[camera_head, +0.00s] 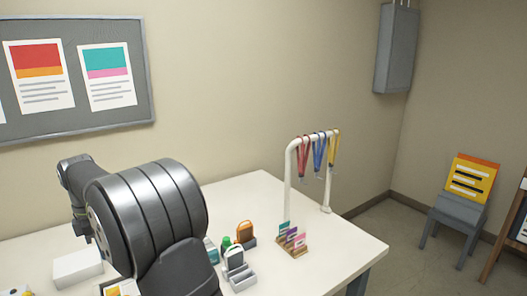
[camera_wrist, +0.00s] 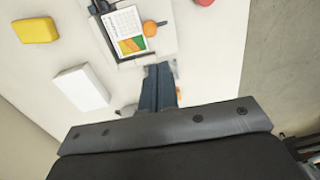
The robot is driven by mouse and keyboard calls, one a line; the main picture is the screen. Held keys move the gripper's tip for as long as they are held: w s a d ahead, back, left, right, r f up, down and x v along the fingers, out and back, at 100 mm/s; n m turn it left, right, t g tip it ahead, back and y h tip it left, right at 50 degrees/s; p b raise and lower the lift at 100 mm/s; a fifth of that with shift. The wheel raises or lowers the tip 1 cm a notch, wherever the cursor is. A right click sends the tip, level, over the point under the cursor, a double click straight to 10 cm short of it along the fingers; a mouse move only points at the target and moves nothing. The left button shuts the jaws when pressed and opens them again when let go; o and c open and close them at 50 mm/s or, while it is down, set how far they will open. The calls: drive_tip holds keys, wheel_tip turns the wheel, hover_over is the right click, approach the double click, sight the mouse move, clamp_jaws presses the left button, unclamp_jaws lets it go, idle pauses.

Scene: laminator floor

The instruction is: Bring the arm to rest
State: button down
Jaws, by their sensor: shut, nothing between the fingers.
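My gripper (camera_wrist: 158,68) shows in the wrist view, with its dark blue-grey fingers together and empty. It points toward the white table (camera_wrist: 215,60), near a tray holding a printed card (camera_wrist: 124,31) and an orange round-ended thing (camera_wrist: 150,28). I cannot tell its height above the table. In the head view my arm's large dark links fill the lower left, and the gripper is hidden or out of frame.
A white block (camera_wrist: 82,89), a yellow block (camera_wrist: 35,30) and a red thing lie on the table. In the head view a white rack (camera_head: 288,170) with hanging lanyards, a wooden card holder (camera_head: 293,246) and small coloured devices (camera_head: 235,258) stand right of my arm. The right table end is clear.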

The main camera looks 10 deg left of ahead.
wheel_tip(320, 180, down, 10)
drive_tip(key=shift+d+r, duration=0.15)
drive_tip(key=shift+d, duration=0.2)
